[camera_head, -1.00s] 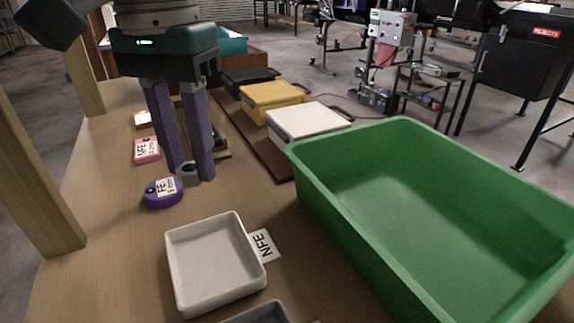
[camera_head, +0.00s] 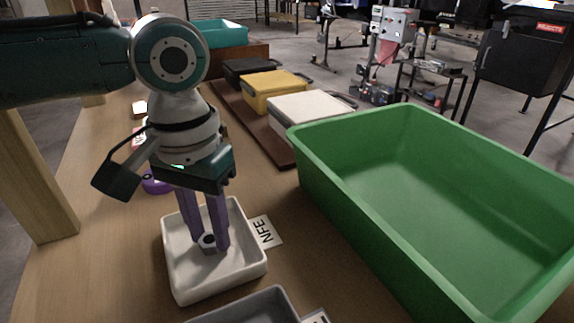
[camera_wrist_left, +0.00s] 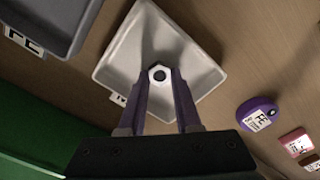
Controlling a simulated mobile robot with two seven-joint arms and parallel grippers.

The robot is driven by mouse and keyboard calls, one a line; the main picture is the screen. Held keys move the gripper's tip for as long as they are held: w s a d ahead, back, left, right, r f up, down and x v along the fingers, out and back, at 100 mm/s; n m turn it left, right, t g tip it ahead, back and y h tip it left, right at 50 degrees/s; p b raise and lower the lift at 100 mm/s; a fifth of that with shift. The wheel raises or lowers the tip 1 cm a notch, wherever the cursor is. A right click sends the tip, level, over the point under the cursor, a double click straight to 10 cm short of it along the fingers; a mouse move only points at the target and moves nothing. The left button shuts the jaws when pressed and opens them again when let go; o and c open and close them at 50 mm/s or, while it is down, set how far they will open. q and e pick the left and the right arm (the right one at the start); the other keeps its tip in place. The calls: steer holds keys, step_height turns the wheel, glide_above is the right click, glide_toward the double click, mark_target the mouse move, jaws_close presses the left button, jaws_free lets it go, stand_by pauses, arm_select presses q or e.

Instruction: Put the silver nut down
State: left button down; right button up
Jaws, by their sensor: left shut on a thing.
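The silver nut (camera_head: 208,241) is between the fingertips of my left gripper (camera_head: 209,246), which is shut on it. The nut is inside the white tray (camera_head: 178,286) labelled NFE, low down near its floor; I cannot tell whether it touches the floor. In the left wrist view the nut (camera_wrist_left: 159,74) shows at the fingertips (camera_wrist_left: 160,88), with the white tray (camera_wrist_left: 118,58) around it. My right gripper is not in view.
A large green bin (camera_head: 345,217) stands right of the tray. A grey tray (camera_head: 262,306) is close in front. A purple round tag (camera_head: 156,185) lies behind the tray. White (camera_head: 300,112), yellow (camera_head: 272,88) and black boxes stand farther back.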

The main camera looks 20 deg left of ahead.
arm_select(q)
steer(key=shift+f, duration=0.1)
steer(key=c, duration=0.6)
jaws_free()
